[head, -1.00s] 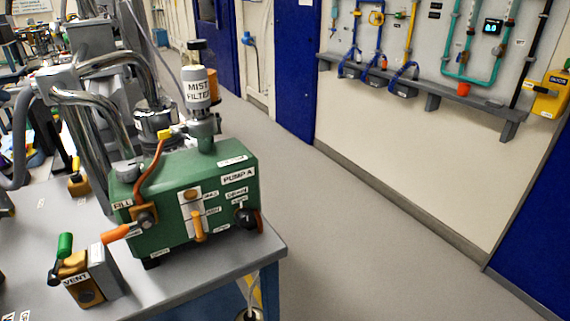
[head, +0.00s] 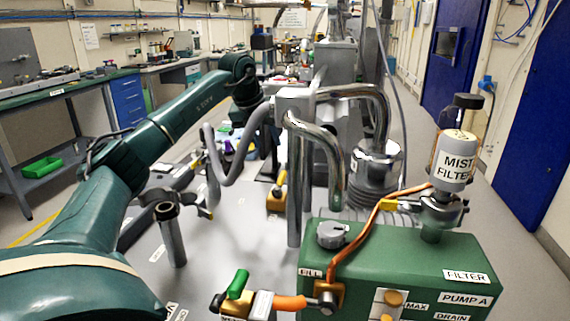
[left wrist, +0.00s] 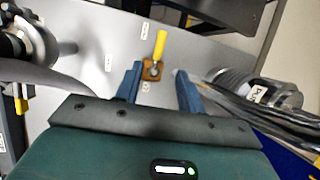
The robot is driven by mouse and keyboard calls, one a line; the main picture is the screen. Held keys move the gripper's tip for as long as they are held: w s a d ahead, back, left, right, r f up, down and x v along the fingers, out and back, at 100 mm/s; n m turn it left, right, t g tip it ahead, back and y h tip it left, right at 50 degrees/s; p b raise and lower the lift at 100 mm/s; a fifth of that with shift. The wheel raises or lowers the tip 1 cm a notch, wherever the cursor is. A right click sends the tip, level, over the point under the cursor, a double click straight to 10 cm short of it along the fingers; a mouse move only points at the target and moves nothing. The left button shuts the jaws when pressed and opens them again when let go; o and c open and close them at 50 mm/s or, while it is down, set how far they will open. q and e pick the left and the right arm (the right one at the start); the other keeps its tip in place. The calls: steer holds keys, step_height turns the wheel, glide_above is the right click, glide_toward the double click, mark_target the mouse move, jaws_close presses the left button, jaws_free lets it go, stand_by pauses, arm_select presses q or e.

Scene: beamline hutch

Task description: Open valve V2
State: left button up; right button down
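A small valve with a brass-orange body (left wrist: 152,70) and a yellow lever (left wrist: 160,44) is on the grey bench top. In the left wrist view it lies ahead of and between the two blue fingers of my left gripper (left wrist: 158,72), which are apart with nothing held. I cannot read its small label. In the head view, a yellow-levered valve (head: 276,199) stands behind the pump, partly hidden by pipes. My left arm reaches over the bench towards it; its fingers are not clearly visible there. My right gripper is not in view.
Green pump A (head: 400,262) with its mist filter (head: 456,160) stands at the front right. Bent metal pipes (head: 335,150) and a grey upright post (head: 173,238) crowd the bench. Another yellow handle (left wrist: 20,105) shows in the wrist view.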

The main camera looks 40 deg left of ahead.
mark_target(282, 174)
arm_select(q)
steer(key=x, duration=1.3)
steer(key=shift+w, duration=0.1)
steer(key=shift+r, duration=0.1)
jaws_close()
